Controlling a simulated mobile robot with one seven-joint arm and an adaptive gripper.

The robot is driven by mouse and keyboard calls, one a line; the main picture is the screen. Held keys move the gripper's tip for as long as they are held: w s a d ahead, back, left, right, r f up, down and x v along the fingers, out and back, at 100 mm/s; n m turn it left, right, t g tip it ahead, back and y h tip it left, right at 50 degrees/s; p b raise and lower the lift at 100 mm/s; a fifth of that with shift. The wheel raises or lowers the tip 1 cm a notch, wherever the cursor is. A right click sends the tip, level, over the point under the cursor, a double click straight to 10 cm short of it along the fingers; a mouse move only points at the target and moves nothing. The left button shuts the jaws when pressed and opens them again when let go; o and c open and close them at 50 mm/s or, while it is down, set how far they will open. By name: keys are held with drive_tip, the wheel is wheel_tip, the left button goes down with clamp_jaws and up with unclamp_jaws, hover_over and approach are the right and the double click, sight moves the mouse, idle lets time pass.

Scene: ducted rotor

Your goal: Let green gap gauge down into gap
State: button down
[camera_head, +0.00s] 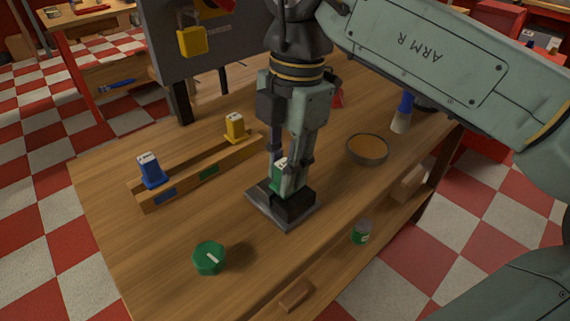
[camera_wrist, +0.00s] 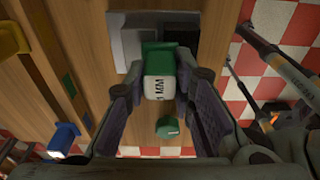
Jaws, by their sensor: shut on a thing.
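The green gap gauge (camera_head: 277,178) has a white labelled face; in the wrist view the gauge (camera_wrist: 160,84) reads "1 MM". My gripper (camera_head: 287,178) is shut on it, with a finger on each side. It holds the gauge upright at the dark block (camera_head: 296,208) on a grey base plate (camera_head: 286,224). The block and plate also show at the top of the wrist view (camera_wrist: 127,42). The gap and the gauge's lower end are hidden, so I cannot tell whether the gauge is in the gap.
A wooden rack (camera_head: 190,180) holds a blue gauge (camera_head: 151,170) and a yellow gauge (camera_head: 235,127). A round green knob-like piece (camera_head: 208,258) lies in front. A round bowl (camera_head: 367,149) and a blue-and-white bottle (camera_head: 402,112) stand to the right. The table's front left is mostly clear.

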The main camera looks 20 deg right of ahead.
idle(0.3)
drive_tip(key=c, duration=1.3)
unclamp_jaws()
